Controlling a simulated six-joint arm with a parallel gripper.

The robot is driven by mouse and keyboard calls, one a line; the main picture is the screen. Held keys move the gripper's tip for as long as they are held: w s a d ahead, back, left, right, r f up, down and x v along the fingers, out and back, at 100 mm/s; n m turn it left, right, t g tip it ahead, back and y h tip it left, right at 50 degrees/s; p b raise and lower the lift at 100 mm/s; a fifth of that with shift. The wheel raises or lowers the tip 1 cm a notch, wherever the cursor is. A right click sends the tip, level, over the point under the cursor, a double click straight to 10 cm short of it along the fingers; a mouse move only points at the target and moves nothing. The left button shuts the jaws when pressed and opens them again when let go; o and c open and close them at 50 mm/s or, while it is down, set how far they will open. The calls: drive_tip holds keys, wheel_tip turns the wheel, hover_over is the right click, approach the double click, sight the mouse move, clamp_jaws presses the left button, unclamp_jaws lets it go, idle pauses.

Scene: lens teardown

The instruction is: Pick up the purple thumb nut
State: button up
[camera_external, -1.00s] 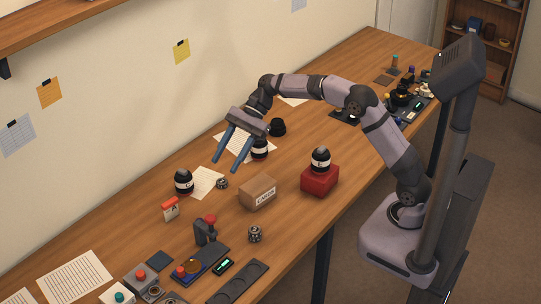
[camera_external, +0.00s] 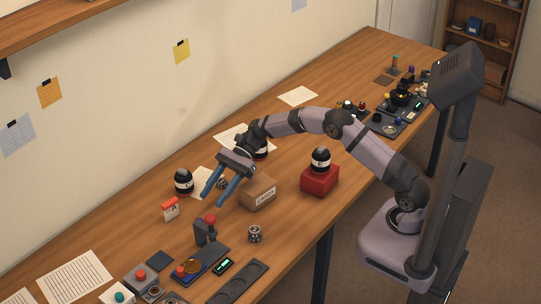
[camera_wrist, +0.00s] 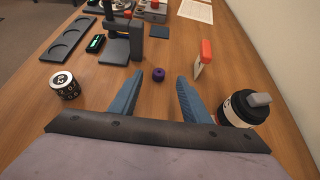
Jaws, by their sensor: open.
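The purple thumb nut (camera_wrist: 158,74) is a small dark purple ring on the wooden table, seen in the wrist view. It appears in line with the gap between my fingertips, a little beyond them. I cannot make it out in the external view. My gripper (camera_external: 212,201) is open and empty, its two blue fingers pointing down and to the left over the table. In the wrist view the fingers of my gripper (camera_wrist: 160,76) stand apart on either side of the nut, not touching it.
A red-topped card stand (camera_wrist: 205,57) is ahead on the right. A numbered dial (camera_wrist: 66,86) is at left, and a grey press (camera_external: 208,229) lies beyond the nut. A cardboard box (camera_external: 258,191) stands beside the gripper.

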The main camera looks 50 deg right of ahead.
sight(203, 216)
drive_tip(key=shift+f, duration=0.65)
drive_tip(key=shift+p+x, duration=0.85)
drive_tip(key=shift+x, duration=2.8)
clamp_jaws()
